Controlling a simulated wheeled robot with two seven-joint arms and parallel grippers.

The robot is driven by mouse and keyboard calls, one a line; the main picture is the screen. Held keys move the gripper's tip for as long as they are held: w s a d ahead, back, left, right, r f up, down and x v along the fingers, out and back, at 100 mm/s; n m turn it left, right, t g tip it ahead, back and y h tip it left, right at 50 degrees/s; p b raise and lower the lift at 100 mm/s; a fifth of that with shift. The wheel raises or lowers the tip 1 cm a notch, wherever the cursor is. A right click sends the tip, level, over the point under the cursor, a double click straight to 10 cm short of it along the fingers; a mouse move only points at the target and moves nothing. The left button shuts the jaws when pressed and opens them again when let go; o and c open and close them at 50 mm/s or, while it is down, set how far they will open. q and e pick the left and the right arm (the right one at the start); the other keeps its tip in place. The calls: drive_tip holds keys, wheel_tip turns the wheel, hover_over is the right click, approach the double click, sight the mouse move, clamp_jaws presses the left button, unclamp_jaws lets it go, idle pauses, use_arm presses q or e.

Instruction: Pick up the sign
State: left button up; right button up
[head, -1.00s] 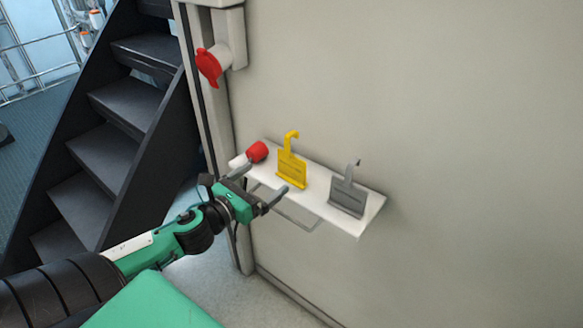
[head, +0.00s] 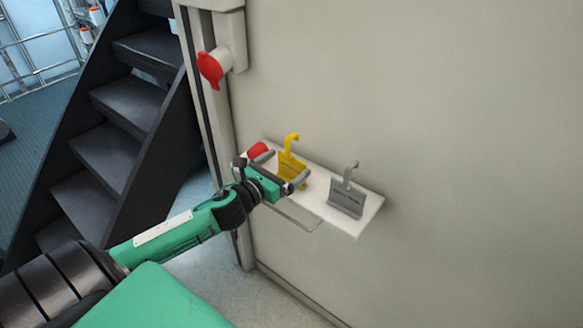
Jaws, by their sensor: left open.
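A yellow sign (head: 291,160) with a hook at its top stands upright on a white wall shelf (head: 328,212). A grey sign (head: 347,196) of the same hooked shape stands on the shelf to its right. My left gripper (head: 286,168) is open at the yellow sign, with one finger towards its left side and the other towards its right side. The gripper hides the lower part of the yellow sign. I cannot tell whether the fingers touch it. My right gripper is not in view.
A red object (head: 257,149) lies at the shelf's left end, close to the left finger. A red handle (head: 210,68) juts from the wall post above. Dark stairs (head: 110,155) stand at the left. The wall above the shelf is bare.

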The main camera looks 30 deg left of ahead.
sight(291, 162)
use_arm(q)
drive_tip(key=w, duration=0.1)
drive_tip(key=w+p, duration=0.1)
drive_tip(key=w, duration=0.1)
drive_tip(key=shift+w+d+r, duration=0.15)
drive_tip(key=shift+w+d, duration=0.05)
drive_tip(key=shift+d, duration=0.15)
drive_tip(key=shift+w+p, duration=0.4)
drive_tip(key=shift+w, duration=0.15)
drive_tip(key=c, duration=0.9)
wheel_tip(291, 162, up, 20)
drive_tip(key=shift+f+b, duration=0.15)
drive_tip(key=shift+b, duration=0.3)
